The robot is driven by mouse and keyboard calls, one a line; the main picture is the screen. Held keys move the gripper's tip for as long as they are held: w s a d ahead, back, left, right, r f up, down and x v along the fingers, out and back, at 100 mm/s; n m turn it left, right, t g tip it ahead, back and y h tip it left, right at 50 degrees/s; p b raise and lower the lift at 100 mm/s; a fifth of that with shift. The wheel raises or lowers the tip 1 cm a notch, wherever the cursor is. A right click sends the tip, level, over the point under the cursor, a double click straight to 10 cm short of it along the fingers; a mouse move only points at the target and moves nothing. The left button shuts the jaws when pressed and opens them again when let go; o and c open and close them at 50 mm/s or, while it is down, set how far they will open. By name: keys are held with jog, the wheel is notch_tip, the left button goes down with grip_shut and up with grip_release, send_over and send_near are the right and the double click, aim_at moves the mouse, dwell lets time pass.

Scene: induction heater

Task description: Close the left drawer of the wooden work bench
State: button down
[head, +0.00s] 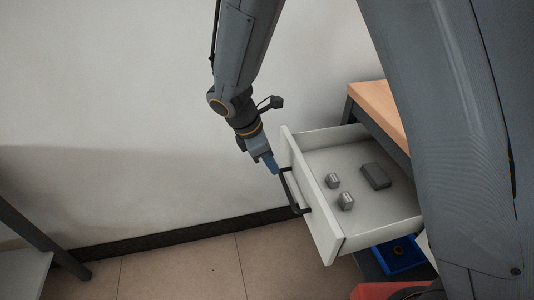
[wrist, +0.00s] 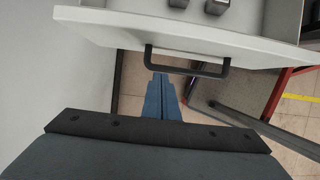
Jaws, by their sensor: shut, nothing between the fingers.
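The left drawer (head: 330,221) of the wooden work bench (head: 376,106) is pulled out, its white front facing left in the head view. A dark handle (head: 291,193) is on that front; it also shows in the wrist view (wrist: 187,68). My gripper (head: 273,166) is shut and empty, its blue fingers close to the upper end of the handle. In the wrist view the fingertips (wrist: 160,77) are just below the handle. I cannot tell whether they touch it. My own arm hides much of the bench.
Two small metal blocks (head: 346,200) and a dark block (head: 376,176) lie in the drawer. A blue bin (head: 400,255) is below it. The wall (head: 130,120) is behind my gripper. Floor (head: 190,269) left of the drawer is clear; a table stands at far left.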

jog(key=d, duration=0.1)
jog(key=d+f, duration=0.1)
jog(key=d, duration=0.1)
jog(key=shift+w+d+f, duration=0.1)
jog(key=shift+w+f, duration=0.15)
jog(key=shift+w, duration=0.15)
jog(key=shift+w+d, duration=0.2)
jog(key=shift+d, duration=0.4)
